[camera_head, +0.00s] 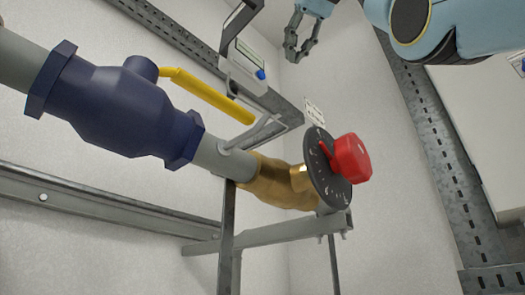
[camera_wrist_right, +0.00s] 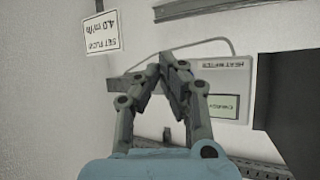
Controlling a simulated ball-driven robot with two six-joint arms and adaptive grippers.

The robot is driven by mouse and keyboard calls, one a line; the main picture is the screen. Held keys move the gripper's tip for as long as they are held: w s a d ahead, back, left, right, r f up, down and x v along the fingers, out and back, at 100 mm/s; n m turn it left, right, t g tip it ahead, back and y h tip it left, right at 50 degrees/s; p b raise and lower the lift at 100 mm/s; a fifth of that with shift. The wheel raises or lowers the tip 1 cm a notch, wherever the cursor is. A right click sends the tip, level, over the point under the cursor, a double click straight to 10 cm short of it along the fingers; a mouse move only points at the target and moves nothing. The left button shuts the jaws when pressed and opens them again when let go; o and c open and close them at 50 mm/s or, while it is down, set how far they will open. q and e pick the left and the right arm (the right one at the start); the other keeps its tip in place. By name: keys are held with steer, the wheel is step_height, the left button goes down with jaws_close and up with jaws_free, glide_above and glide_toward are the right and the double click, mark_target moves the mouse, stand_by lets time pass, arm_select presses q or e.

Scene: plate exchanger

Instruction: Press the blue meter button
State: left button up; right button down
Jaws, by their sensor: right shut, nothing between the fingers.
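The heat meter (camera_head: 243,62) is a pale box on a metal rail at the upper middle of the head view. Its blue button (camera_head: 261,75) is on its lower right front. My right gripper (camera_head: 294,56) is shut and empty, to the right of the button and apart from it in the picture. In the right wrist view the meter (camera_wrist_right: 237,72) is upside down, with a green display, behind and right of my right gripper (camera_wrist_right: 163,72). My left gripper is not in view.
A dark blue valve (camera_head: 120,108) with a yellow lever (camera_head: 205,95) is on the pipe at left. A brass fitting (camera_head: 278,184) and red knob (camera_head: 351,158) with a black dial lie below. A label (camera_wrist_right: 102,33) hangs on the wall.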

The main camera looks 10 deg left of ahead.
mark_target(261, 75)
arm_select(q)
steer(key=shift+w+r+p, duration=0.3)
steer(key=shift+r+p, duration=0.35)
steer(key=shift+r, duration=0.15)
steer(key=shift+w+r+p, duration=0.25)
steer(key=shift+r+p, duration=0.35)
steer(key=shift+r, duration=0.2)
arm_select(e)
steer(key=shift+w+a, duration=0.85)
steer(key=shift+a, duration=0.3)
steer(key=shift+w+a, duration=0.8)
steer(key=shift+a, duration=0.35)
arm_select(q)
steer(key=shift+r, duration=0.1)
arm_select(e)
steer(key=shift+r, duration=0.1)
arm_select(q)
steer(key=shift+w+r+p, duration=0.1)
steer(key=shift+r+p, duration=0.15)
steer(key=shift+p, duration=0.1)
arm_select(e)
steer(key=shift+w+a, duration=0.2)
steer(key=shift+a, duration=0.2)
